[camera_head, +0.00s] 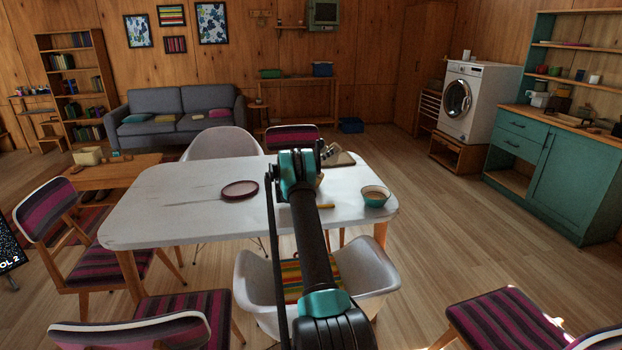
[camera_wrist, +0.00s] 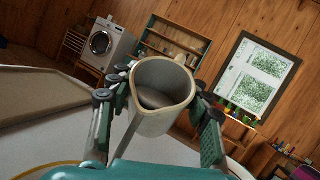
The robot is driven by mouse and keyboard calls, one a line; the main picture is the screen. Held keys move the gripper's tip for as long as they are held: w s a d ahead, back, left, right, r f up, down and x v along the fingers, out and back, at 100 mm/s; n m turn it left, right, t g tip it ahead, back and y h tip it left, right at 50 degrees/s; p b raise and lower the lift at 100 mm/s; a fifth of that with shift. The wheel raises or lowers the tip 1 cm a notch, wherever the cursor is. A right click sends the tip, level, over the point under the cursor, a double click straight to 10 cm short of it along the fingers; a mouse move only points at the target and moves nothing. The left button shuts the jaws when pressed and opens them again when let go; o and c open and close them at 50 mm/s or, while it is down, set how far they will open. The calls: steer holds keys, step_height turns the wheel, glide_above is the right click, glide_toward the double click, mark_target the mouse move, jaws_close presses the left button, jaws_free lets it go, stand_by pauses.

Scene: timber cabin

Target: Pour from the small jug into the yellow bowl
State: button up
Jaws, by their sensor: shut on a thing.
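My gripper (camera_wrist: 158,118) is shut on the small jug (camera_wrist: 150,122), a cream vessel with a wide open mouth and a handle on its far side. One finger lies along each side of it. Its inside looks grey-brown; I cannot tell how full it is. In the head view my gripper (camera_head: 326,151) is above the far right part of the white table (camera_head: 165,205), and my arm mostly hides the jug. I cannot clearly identify the yellow bowl. A small yellow item (camera_head: 325,206) shows beside my arm, and a thin yellow curve crosses the wrist view's lower left.
A teal bowl (camera_head: 376,197) with a pale inside stands near the table's right end. A purple-rimmed round plate (camera_head: 240,190) lies left of my arm. A flat board (camera_head: 344,159) lies at the table's far edge. Chairs surround the table; its left part is clear.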

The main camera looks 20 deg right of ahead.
steer(key=shift+a+r+n+t+h, duration=0.25)
steer(key=shift+r+n+t+h, duration=0.25)
steer(key=shift+h, duration=0.3)
stand_by(0.6)
steer(key=shift+a+r+n+h+p, duration=0.1)
steer(key=shift+r+n+h+p, duration=0.4)
steer(key=shift+r, duration=0.45)
